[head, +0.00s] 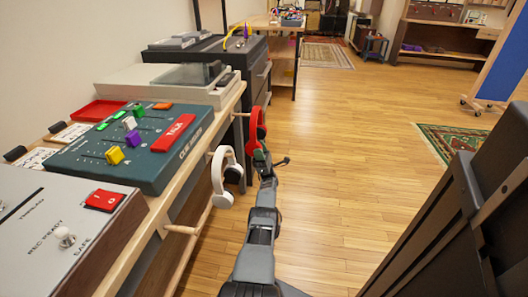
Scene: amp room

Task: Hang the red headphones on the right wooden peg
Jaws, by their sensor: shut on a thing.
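The red headphones (256,122) are upright beside the table's edge, near its far end. My gripper (261,156) is shut on their lower part, with my arm reaching up from below. The right wooden peg (240,114) sticks out from the table's edge and its tip meets the red headphones in the picture. I cannot tell whether the band rests on this peg or is only in line with it. The far side of the headphones is hidden.
White headphones (222,178) hang from the middle peg, close left of my arm. A bare left peg (181,229) sticks out nearer. The table (228,101) holds a green mixer (150,160) and a turntable (170,82). Floor to the right is clear; a dark panel (470,215) stands at right.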

